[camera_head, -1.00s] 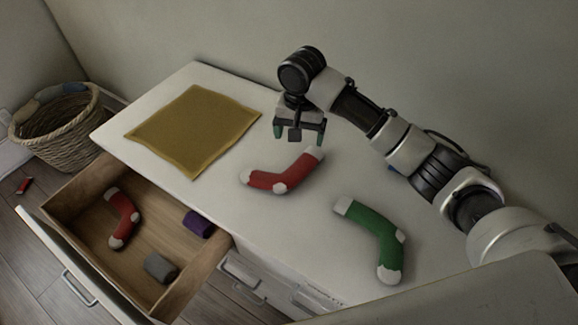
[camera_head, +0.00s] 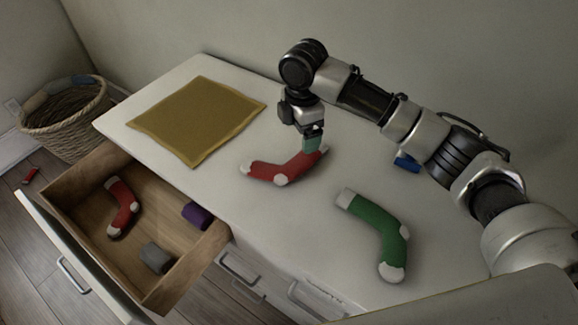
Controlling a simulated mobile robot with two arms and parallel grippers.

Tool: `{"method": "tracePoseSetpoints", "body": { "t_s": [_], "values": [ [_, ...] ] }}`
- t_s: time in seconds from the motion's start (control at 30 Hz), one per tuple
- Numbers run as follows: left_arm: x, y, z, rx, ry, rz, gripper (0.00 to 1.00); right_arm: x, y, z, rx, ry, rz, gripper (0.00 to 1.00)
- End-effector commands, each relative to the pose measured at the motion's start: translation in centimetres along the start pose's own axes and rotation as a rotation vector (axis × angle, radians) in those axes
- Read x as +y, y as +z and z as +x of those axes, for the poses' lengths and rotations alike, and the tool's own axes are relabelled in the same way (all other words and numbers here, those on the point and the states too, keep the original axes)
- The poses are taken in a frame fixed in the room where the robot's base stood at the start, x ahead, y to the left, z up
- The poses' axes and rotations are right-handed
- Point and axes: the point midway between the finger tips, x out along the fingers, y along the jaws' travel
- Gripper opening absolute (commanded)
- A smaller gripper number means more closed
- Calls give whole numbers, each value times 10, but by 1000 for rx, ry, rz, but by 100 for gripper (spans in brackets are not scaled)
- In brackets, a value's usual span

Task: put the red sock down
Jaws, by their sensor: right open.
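A red sock (camera_head: 275,171) with white cuff, heel and toe lies on the white cabinet top, in the middle of the view. My right gripper (camera_head: 312,146) is open, with its fingertips down at the sock's cuff end, which they partly hide. Whether the fingers touch the cuff cannot be made out. A second red sock (camera_head: 123,207) lies in the open drawer at the left. My left gripper is not in view.
A green sock (camera_head: 376,232) lies on the cabinet top (camera_head: 300,225) to the right. A yellow cloth (camera_head: 197,118) lies at the back left. The open wooden drawer (camera_head: 91,172) also holds a grey roll (camera_head: 155,258) and a purple roll (camera_head: 197,215). A wicker basket (camera_head: 66,128) stands on the floor.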

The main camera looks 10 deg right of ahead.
Motion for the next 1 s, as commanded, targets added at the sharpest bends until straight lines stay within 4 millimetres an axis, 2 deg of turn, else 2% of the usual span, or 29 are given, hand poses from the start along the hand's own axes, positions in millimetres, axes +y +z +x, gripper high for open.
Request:
{"method": "tracePoseSetpoints", "body": {
  "t_s": [0.1, 0.2, 0.33, 0.47, 0.7, 0.87, 1.0],
  "values": [
    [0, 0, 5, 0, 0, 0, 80, 0, -1, 3, -1, -1, -229, 88],
    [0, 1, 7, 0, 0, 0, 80, 0, -2, 3, -1, -2, -379, 88],
    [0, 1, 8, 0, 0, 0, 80, 0, -2, 4, 0, -3, -495, 88],
    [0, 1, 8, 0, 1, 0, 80, 0, -2, 13, 1, -7, -531, 88],
    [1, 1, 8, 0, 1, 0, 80, 0, -3, 50, 1, -6, -531, 88],
    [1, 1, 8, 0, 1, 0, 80, 1, -3, 61, 0, -5, -531, 88],
    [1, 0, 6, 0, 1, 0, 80, 4, -4, 77, 1, -7, -529, 88]
  ]
}}
